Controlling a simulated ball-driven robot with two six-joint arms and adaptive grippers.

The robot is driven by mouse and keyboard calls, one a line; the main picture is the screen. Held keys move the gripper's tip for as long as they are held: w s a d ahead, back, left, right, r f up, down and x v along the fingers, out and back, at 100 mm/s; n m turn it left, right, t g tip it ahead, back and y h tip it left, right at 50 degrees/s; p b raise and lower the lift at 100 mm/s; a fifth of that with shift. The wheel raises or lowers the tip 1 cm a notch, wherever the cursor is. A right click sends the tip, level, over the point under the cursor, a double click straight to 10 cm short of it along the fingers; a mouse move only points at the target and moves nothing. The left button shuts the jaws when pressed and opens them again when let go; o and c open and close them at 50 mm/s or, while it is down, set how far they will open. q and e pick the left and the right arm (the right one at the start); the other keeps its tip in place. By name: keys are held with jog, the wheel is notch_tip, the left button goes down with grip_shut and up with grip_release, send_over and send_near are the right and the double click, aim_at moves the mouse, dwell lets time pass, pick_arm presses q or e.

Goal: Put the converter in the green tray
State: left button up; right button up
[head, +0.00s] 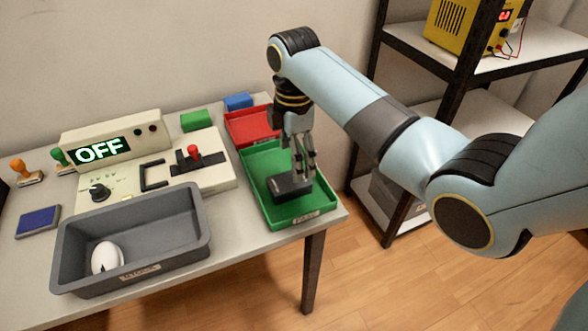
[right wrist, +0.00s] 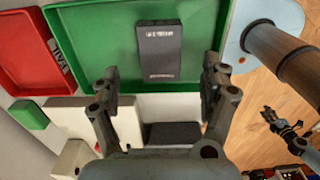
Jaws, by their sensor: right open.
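The converter, a flat dark box (head: 291,187), lies in the green tray (head: 250,178) at the table's right end. In the right wrist view the converter (right wrist: 159,50) lies flat on the floor of the green tray (right wrist: 100,30), near one wall. My right gripper (head: 303,166) is over the tray, close to the converter in the head view. Its two fingers are spread (right wrist: 160,85), with nothing between them. A dark gripper, seemingly my left one (right wrist: 285,126), shows small at the right of the wrist view; its jaws are too small to judge.
A red tray (head: 252,126) adjoins the green one. A grey bin (head: 183,215) holding a white mouse-like object (head: 107,258) stands left of it. Behind the bin is a control panel (head: 205,176) and a display reading OFF (head: 101,150). A shelf (head: 462,85) stands at right.

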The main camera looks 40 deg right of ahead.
notch_tip(320, 180, up, 5)
jog(key=shift+f, duration=0.2)
dwell(0.5)
